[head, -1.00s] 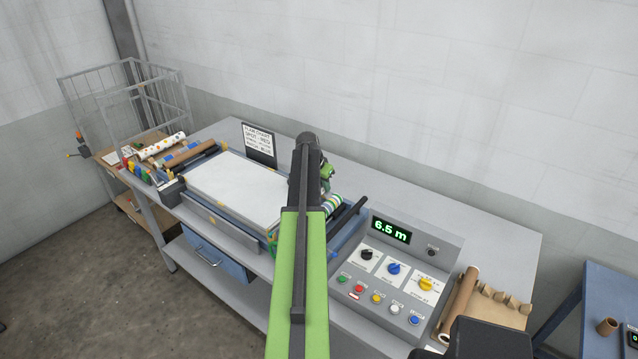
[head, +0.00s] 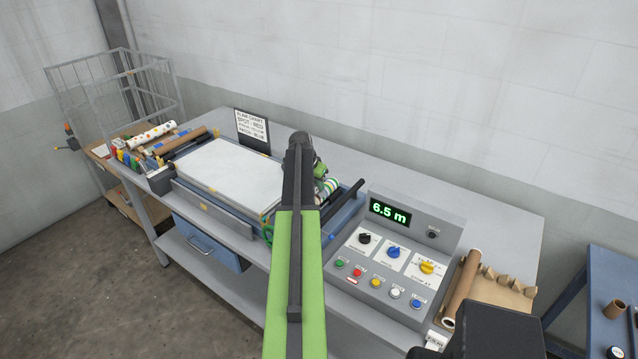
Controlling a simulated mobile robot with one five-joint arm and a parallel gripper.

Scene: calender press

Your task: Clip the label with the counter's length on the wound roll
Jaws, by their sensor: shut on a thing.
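The counter (head: 390,212) on the grey control console reads 6.5 m in green digits. A roll with coloured stripes (head: 328,189) lies at the right end of the press, just right of my arm and partly hidden by it. My arm reaches up the middle of the head view. My gripper (head: 320,170) shows only as a small green and dark part beside the arm's far end, close above the striped roll. Its fingertips and what they hold are hidden. I cannot make out a label in it. A small white piece with dark print (head: 436,341) is at the console's front right.
The press bed (head: 225,172) holds a white sheet, with a plan chart (head: 252,130) behind it. Several rolls (head: 180,141) lie at the left by a wire cage (head: 112,92). A brown roll (head: 461,287) lies right of the console. A blue table (head: 600,262) stands far right.

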